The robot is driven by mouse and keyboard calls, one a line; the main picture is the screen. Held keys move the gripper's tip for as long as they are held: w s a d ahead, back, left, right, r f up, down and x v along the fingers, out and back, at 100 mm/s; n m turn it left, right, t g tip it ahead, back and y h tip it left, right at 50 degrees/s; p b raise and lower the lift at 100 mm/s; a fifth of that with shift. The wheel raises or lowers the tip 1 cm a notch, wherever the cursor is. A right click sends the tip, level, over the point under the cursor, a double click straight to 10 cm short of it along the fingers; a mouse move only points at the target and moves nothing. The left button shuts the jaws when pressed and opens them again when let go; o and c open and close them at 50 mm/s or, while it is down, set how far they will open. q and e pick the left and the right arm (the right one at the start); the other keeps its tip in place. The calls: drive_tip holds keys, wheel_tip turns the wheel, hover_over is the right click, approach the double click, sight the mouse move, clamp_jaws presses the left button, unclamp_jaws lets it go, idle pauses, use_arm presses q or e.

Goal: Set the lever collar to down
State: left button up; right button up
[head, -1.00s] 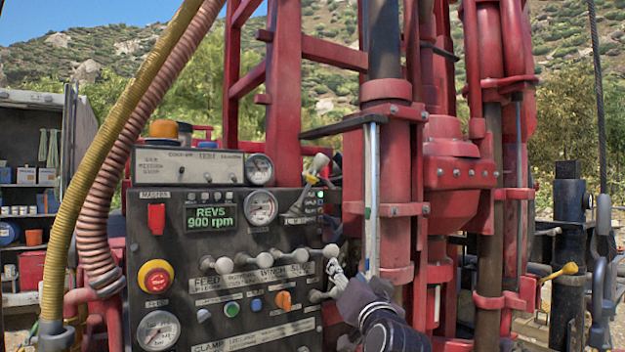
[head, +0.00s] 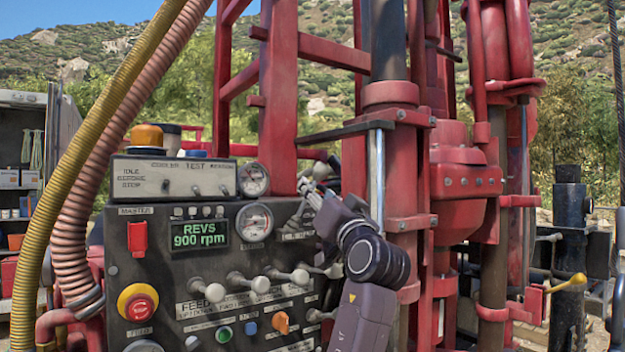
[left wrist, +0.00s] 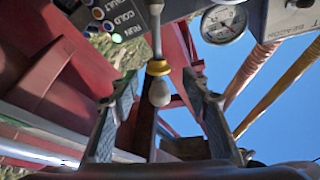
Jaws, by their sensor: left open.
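The lever shows in the left wrist view as a thin metal rod with a yellow collar (left wrist: 157,67) around it, close to a pale rounded knob (left wrist: 159,92). In the head view its pale knob (head: 322,170) stands at the panel's upper right edge; the collar cannot be made out there. My left gripper (head: 311,190) is just below that knob. In the left wrist view its two fingers (left wrist: 159,80) are apart, one on each side of the lever, with visible gaps. My right gripper is not in view.
The dark control panel (head: 150,255) carries several pale-knobbed levers (head: 261,284), a red stop button (head: 138,304) and gauges below and left of my gripper. Red mast parts (head: 404,175) stand close on the right. Yellow and pink hoses (head: 85,200) hang at the left.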

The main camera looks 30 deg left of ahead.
use_arm(q)
drive_tip(key=x, duration=0.1)
drive_tip(key=p+x, duration=0.1)
drive_tip(key=x, duration=0.2)
drive_tip(key=shift+a+f+p, duration=0.2)
drive_tip(key=shift+f+p, duration=0.1)
drive_tip(key=shift+f, duration=0.05)
drive_tip(key=shift+w+a, duration=0.2)
drive_tip(key=shift+w, duration=0.05)
drive_tip(key=shift+s+d, duration=0.1)
drive_tip(key=c, duration=1.1)
clamp_jaws()
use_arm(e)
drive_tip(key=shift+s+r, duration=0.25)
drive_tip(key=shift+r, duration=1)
